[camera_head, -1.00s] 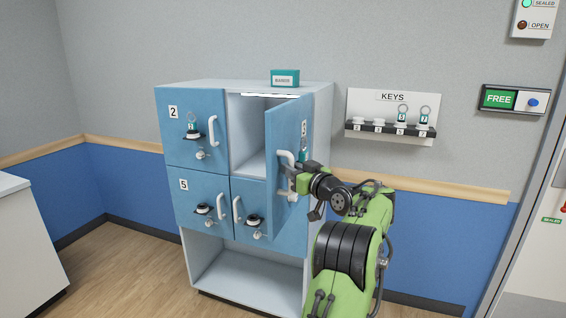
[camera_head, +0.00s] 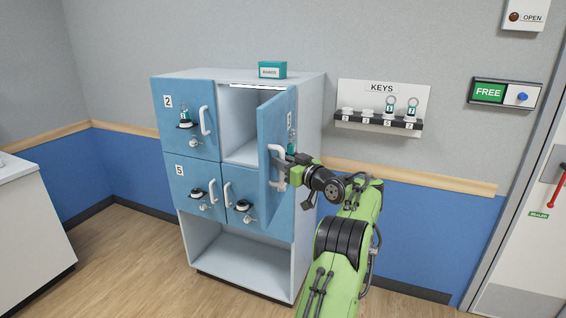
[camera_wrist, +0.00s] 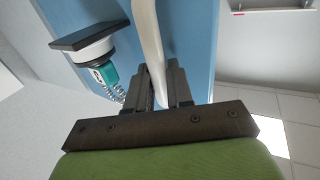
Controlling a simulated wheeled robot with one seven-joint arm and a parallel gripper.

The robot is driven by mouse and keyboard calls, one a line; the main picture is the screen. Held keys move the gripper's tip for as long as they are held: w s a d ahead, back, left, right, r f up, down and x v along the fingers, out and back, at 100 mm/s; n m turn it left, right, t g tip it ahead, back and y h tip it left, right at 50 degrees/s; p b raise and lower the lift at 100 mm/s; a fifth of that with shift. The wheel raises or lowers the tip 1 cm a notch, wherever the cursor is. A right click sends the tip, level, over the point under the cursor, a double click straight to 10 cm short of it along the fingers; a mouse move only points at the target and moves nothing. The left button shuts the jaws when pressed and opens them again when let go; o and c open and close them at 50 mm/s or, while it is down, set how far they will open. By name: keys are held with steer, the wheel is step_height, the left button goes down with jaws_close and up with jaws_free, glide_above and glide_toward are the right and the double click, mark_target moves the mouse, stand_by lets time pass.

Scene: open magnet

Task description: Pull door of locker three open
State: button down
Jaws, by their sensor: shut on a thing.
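The upper right locker door (camera_head: 279,155) is blue and swung well open, nearly edge-on in the head view. Its number cannot be read. The compartment (camera_head: 243,150) behind it looks empty. My gripper (camera_head: 284,172) is at the door's white handle (camera_head: 276,153) and shut on it. In the wrist view my gripper's dark fingers (camera_wrist: 163,88) are on both sides of the curved white handle (camera_wrist: 148,40). A key with a teal tag (camera_wrist: 108,74) hangs at the black and white lock (camera_wrist: 84,42) beside the handle.
Lockers two (camera_head: 187,118) and five (camera_head: 195,187) and the lower right locker (camera_head: 243,205) are shut. A teal box (camera_head: 272,70) sits on the cabinet. A key rack (camera_head: 380,118) hangs on the wall to the right. A white counter (camera_head: 35,225) stands at left.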

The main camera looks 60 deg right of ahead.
steer(key=shift+d+r, duration=0.1)
steer(key=shift+r, duration=0.35)
steer(key=c, duration=1.3)
jaws_free()
steer(key=shift+d+f, duration=0.1)
steer(key=shift+o, duration=1)
steer(key=shift+d+f, duration=0.2)
steer(key=shift+a, duration=0.15)
steer(key=shift+s+f, duration=0.1)
steer(key=b+v, duration=0.3)
steer(key=v, duration=1.2)
steer(key=shift+s+a, duration=0.15)
steer(key=shift+s, duration=0.05)
